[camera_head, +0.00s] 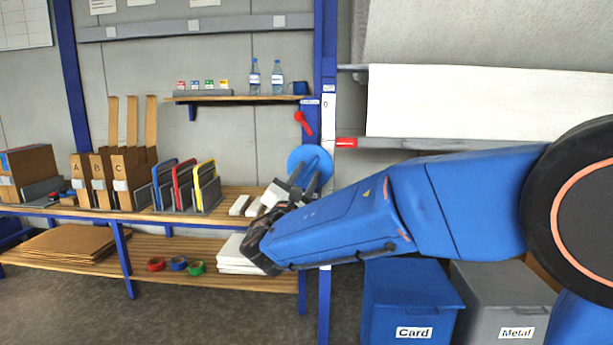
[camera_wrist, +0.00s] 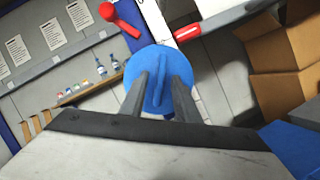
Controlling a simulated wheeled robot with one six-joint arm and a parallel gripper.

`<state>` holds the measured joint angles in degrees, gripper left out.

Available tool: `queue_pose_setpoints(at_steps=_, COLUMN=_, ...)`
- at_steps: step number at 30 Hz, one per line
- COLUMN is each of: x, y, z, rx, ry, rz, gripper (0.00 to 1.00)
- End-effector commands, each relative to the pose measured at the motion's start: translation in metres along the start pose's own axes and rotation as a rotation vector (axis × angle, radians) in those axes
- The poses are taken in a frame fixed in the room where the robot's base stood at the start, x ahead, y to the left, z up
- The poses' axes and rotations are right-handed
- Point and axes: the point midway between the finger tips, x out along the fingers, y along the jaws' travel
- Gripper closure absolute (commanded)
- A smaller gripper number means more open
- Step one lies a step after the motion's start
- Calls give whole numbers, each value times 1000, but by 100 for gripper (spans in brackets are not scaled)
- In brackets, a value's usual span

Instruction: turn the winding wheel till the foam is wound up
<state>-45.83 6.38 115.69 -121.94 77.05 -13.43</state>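The winding wheel (camera_head: 303,156) is a blue disc on the blue post, right of the shelves. In the wrist view the wheel (camera_wrist: 134,68) faces me, with a raised blue bar (camera_wrist: 160,76) across its middle. My gripper (camera_head: 305,182) is at the wheel's lower part. In the wrist view my gripper (camera_wrist: 162,88) has two grey fingers apart, one on each side of the bar, with gaps showing. Whether the fingertips touch the disc I cannot tell. A broad white sheet (camera_head: 485,100), seemingly the foam, hangs at the upper right above a grey rail.
A red lever (camera_head: 304,122) sits on the post just above the wheel, and a red-ended bar (camera_head: 347,143) sticks out beside it. A shelf with bottles (camera_head: 254,76) is up left. Card (camera_head: 412,298) and metal (camera_head: 503,298) bins stand below my arm.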

Motion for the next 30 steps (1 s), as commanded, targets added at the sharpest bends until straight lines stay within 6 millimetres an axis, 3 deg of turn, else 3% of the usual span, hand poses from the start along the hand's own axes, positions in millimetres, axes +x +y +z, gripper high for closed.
queue_pose_setpoints(at_steps=9, x=3, y=0, z=0, rx=0, ry=0, rz=0, gripper=71)
queue_pose_setpoints(at_steps=10, x=3, y=0, z=0, rx=0, ry=0, rz=0, gripper=74)
queue_pose_setpoints(at_steps=13, x=3, y=0, z=0, rx=0, ry=0, rz=0, gripper=97)
queue_pose_setpoints(at_steps=14, x=3, y=0, z=0, rx=0, ry=0, rz=0, gripper=100)
queue_pose_setpoints(at_steps=30, x=3, y=1, z=-1, rx=103, ry=0, rz=-44, gripper=100)
